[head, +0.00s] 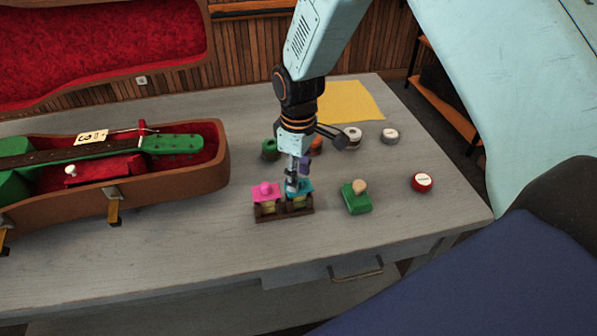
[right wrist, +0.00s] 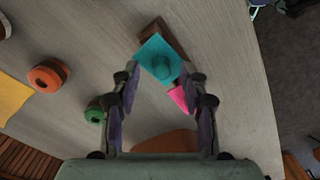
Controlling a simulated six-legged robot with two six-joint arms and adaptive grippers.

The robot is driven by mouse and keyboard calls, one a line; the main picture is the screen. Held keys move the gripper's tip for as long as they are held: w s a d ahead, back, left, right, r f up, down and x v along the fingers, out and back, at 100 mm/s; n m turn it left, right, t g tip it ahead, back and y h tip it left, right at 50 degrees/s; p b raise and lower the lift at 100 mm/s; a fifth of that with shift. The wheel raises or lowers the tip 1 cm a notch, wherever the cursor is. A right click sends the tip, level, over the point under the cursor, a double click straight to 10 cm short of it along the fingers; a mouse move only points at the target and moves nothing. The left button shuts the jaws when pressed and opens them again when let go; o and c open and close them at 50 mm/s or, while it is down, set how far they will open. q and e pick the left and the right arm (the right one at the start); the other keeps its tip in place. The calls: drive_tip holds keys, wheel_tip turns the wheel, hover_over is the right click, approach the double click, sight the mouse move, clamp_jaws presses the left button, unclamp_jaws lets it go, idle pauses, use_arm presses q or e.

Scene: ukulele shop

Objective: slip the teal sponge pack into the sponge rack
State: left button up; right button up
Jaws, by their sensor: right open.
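The teal sponge pack (head: 306,186) sits in the right part of the dark brown sponge rack (head: 284,215), its top partly hidden by my right gripper (head: 293,184). A pink sponge pack (head: 265,191) stands in the left part of the rack. In the right wrist view the teal pack (right wrist: 160,57) lies just beyond my open fingertips (right wrist: 163,77), with part of the rack (right wrist: 175,40) past it and the pink pack (right wrist: 180,98) by the right finger. My right gripper is open and apparently holds nothing. My left gripper is out of view.
A green pack with a tan knob (head: 357,198) stands right of the rack, a red tin (head: 421,182) farther right. A green roll (head: 270,149), a white roll (head: 352,134) and a yellow cloth (head: 350,102) lie behind. An open case (head: 180,185) with a green ukulele fills the left.

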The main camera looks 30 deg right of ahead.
drive_tip(key=shift+a+r, duration=0.1)
drive_tip(key=shift+r, duration=0.05)
wheel_tip(320, 180, up, 12)
idle(0.6)
